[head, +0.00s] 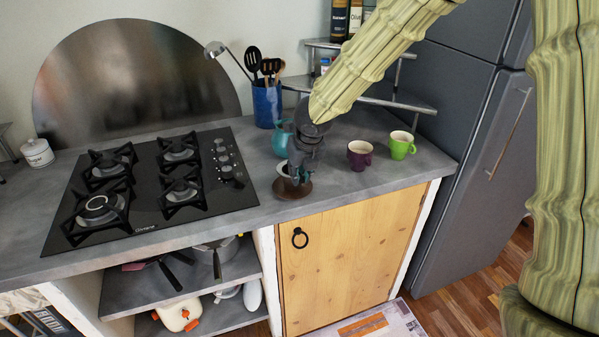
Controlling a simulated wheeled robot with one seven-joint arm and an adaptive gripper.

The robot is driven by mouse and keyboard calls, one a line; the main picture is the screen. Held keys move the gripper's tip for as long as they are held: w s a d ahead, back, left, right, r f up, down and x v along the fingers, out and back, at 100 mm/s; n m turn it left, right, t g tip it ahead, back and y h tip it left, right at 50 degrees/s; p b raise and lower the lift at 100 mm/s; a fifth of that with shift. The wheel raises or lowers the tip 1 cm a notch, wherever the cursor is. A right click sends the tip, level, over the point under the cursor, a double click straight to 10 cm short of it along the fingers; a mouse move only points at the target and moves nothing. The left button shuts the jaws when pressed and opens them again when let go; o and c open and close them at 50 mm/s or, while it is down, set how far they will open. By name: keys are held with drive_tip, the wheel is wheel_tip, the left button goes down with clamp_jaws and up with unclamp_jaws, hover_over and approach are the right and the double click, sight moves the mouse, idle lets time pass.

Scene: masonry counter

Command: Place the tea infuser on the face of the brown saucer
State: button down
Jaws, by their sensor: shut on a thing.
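The brown saucer (281,190) lies on the grey counter near its front edge, right of the hob. My gripper (296,178) points down directly over the saucer, with its fingertips very close to the saucer's face. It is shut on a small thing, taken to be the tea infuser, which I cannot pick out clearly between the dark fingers. I cannot tell whether it touches the saucer. The gripper hides part of the saucer.
A white-rimmed vessel (281,168) and a teal jug (280,138) stand close behind and left of my gripper. A purple mug (360,155) and a green mug (401,146) stand to the right. A blue utensil holder (267,104) is farther back. The black hob (150,185) is left.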

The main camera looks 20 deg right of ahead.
drive_tip(key=shift+f, duration=0.1)
drive_tip(key=c, duration=1.4)
unclamp_jaws()
drive_tip(key=shift+o, duration=0.2)
drive_tip(key=v, duration=1.2)
drive_tip(key=s+a+f+m+g+y, duration=0.15)
drive_tip(key=s+f+m, duration=0.4)
drive_tip(key=f, duration=0.55)
drive_tip(key=s+a+f+m+g+y, duration=0.1)
drive_tip(key=s+a+f+m, duration=0.25)
drive_tip(key=f+m, duration=0.5)
drive_tip(key=s+a+f+m+g+y, duration=0.15)
drive_tip(key=s+f+m, duration=0.35)
drive_tip(key=f, duration=0.8)
drive_tip(key=s+d+f+m+h, duration=0.2)
drive_tip(key=s+d+f+m, duration=0.1)
drive_tip(key=s+f+m, duration=0.5)
drive_tip(key=s+d+f+m+h, duration=0.2)
drive_tip(key=s+f+m, duration=0.7)
drive_tip(key=s, duration=0.6)
drive_tip(key=shift+s+d+m+g, duration=0.25)
drive_tip(key=shift+d+m+g, duration=0.05)
drive_tip(key=shift+d+m, duration=0.15)
